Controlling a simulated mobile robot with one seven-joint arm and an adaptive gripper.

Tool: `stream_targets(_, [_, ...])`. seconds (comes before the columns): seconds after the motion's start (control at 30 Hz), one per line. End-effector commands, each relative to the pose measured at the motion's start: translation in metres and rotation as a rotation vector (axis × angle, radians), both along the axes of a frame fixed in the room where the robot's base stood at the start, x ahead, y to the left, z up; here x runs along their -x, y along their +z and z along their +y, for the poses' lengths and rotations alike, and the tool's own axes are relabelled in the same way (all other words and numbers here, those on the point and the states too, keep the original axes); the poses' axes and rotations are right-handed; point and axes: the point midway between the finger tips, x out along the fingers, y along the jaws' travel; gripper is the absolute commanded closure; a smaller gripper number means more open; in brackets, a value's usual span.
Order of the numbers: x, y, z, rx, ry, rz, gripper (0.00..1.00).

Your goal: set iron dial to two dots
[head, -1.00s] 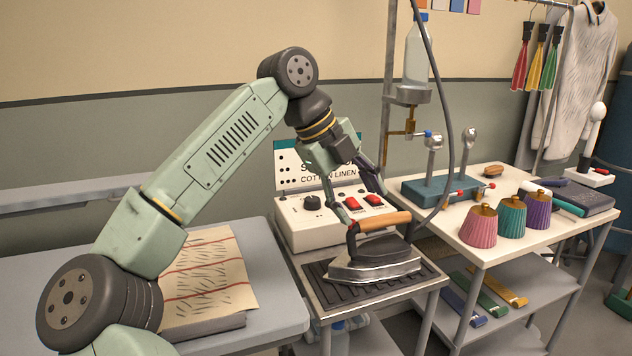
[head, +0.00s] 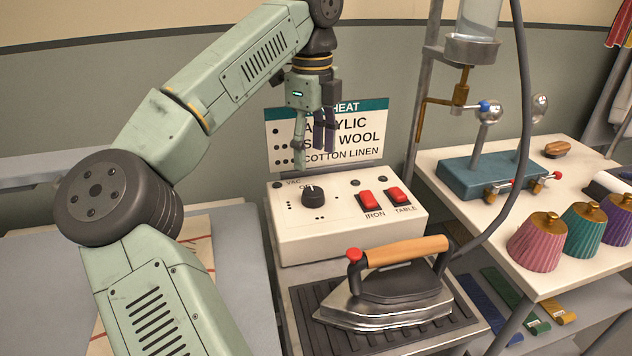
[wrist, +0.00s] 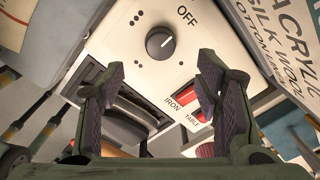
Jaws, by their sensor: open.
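The black dial (head: 313,196) sits on the top of the white control box (head: 350,238). In the wrist view the dial (wrist: 160,43) shows ahead of my fingers, its white pointer line aimed toward the OFF label (wrist: 187,17). Small dot marks (wrist: 108,72) are printed around it; some are too small to count. My gripper (head: 315,145) hangs fingers down above the dial side of the box, in front of the heat chart. In the wrist view my gripper (wrist: 162,70) is open with nothing between its fingers, apart from the dial.
Red IRON (head: 368,200) and TABLE (head: 398,196) switches lie right of the dial. The iron (head: 390,290) with a wooden handle rests on a black ribbed mat (head: 310,318) in front. The heat chart (head: 355,165) stands behind. A hose (head: 522,130) hangs at right.

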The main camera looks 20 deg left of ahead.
Motion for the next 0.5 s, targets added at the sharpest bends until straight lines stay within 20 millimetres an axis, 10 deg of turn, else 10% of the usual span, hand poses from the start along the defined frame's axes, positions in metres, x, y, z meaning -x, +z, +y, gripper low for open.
stream_targets(0.5, [0.0,-0.08,0.0,0.002,0.001,0.0,0.42])
